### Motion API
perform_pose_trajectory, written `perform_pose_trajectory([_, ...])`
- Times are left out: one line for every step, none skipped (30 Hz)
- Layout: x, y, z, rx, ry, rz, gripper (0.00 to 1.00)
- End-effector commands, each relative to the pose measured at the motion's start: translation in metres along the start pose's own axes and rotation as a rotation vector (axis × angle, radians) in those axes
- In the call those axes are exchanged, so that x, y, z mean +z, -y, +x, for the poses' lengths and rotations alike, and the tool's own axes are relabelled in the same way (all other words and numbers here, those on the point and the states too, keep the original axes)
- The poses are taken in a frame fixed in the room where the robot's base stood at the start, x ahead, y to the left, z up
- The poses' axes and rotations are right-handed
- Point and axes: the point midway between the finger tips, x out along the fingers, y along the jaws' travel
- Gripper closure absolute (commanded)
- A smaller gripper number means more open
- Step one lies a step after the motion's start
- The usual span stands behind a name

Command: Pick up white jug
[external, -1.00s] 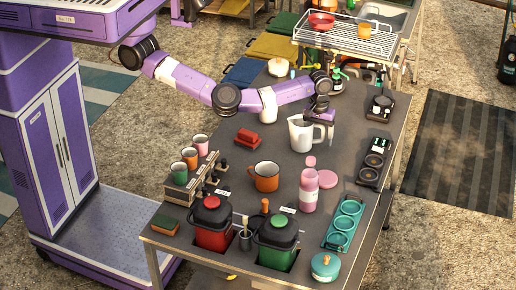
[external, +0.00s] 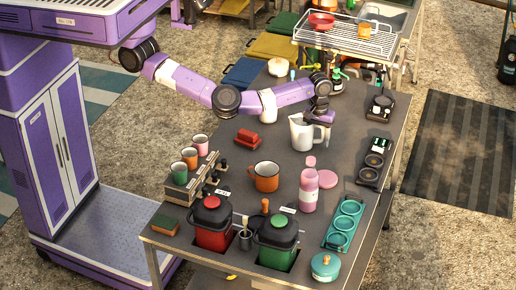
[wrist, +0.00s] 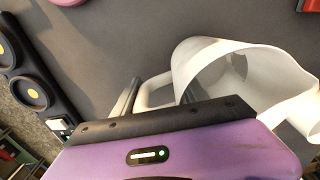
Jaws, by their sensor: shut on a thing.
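The white jug (external: 301,134) stands upright on the dark table in the external view, a little right of the table's middle. In the wrist view the jug (wrist: 225,70) shows its open rim and inside at the right, with its handle (wrist: 152,92) toward the middle. My gripper (external: 321,121) is at the right side of the jug and shut on its handle. In the wrist view the purple gripper body hides the lower part of the jug, and only one finger (wrist: 126,100) shows clearly beside the handle.
An orange mug (external: 266,177), a pink bottle (external: 308,190) and a pink disc (external: 328,179) stand in front of the jug. A red block (external: 247,136) lies to its left. Dark devices (external: 372,164) line the right table edge. A wire rack (external: 345,35) is behind.

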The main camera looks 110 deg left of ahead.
Motion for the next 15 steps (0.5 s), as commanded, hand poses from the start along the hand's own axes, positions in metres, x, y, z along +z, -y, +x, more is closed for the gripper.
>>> perform_pose_trajectory([-0.001,0.000,0.000,0.000,-0.001,0.000,1.00])
perform_pose_trajectory([-0.001,0.000,0.000,0.000,-0.001,0.000,1.00])
perform_pose_trajectory([-0.001,0.000,0.000,0.000,-0.001,0.000,1.00])
perform_pose_trajectory([-0.001,0.000,0.000,0.000,-0.001,0.000,1.00])
perform_pose_trajectory([-0.001,0.000,0.000,0.000,-0.001,0.000,1.00])
perform_pose_trajectory([-0.001,0.000,-0.001,0.001,-0.001,0.000,1.00])
perform_pose_trajectory([-0.001,0.000,-0.002,0.001,-0.001,0.000,1.00])
perform_pose_trajectory([-0.001,0.000,-0.002,0.001,-0.001,-0.001,1.00])
perform_pose_trajectory([-0.001,0.000,-0.004,0.001,-0.002,-0.001,1.00])
perform_pose_trajectory([-0.001,0.000,-0.005,0.001,-0.002,-0.001,1.00])
perform_pose_trajectory([-0.001,0.000,-0.006,0.001,-0.002,-0.001,1.00])
perform_pose_trajectory([-0.001,0.000,-0.008,0.001,-0.001,-0.001,1.00])
perform_pose_trajectory([-0.001,0.000,-0.010,0.001,-0.001,-0.001,1.00])
perform_pose_trajectory([-0.001,0.000,-0.012,0.001,-0.001,-0.001,1.00])
perform_pose_trajectory([-0.001,0.000,-0.015,0.001,-0.001,-0.001,1.00])
